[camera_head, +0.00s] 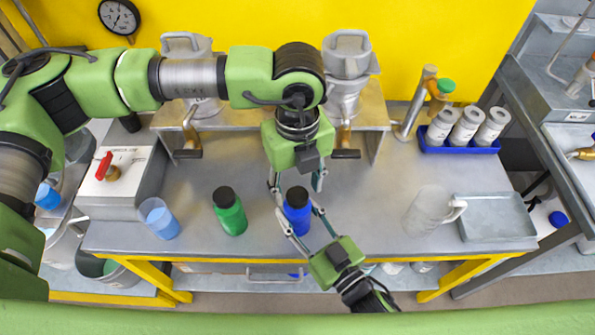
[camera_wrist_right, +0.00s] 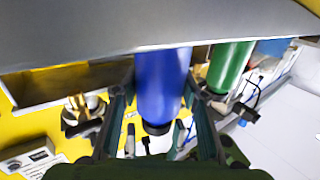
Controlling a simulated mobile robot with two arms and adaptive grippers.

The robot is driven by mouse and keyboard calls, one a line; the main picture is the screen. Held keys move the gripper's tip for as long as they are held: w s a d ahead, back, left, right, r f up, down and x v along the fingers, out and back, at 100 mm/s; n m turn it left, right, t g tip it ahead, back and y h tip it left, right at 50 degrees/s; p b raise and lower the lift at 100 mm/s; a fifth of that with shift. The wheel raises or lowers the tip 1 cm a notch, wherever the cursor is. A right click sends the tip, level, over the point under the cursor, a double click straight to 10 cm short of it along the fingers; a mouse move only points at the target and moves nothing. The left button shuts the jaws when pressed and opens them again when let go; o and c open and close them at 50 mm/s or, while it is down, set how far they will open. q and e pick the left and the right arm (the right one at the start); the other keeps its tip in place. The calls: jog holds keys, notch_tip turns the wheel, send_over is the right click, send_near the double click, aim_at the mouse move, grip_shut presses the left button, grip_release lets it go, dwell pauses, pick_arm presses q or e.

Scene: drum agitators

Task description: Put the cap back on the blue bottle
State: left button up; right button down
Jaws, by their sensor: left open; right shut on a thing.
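The blue bottle (camera_head: 297,218) stands upright on the grey workbench, with a dark cap (camera_head: 296,195) seated on its top. My right gripper (camera_head: 300,216) reaches in from the front and is shut on the bottle's body. In the right wrist view the bottle (camera_wrist_right: 161,75) appears upside down between the fingers, its dark cap (camera_wrist_right: 157,128) at the lower end. My left gripper (camera_head: 296,180) points down from above, open, with its fingers on either side of the capped top. Whether they touch the cap I cannot tell.
A green bottle (camera_head: 229,214) with a dark cap stands left of the blue one, and a beaker of blue liquid (camera_head: 160,219) farther left. A clear jug (camera_head: 428,211) and a grey tray (camera_head: 497,218) stand to the right. Metal agitators (camera_head: 346,65) stand behind.

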pick_arm(q)
jog(key=shift+f, duration=1)
jog(key=c, duration=1.2)
jog(key=shift+o, duration=0.2)
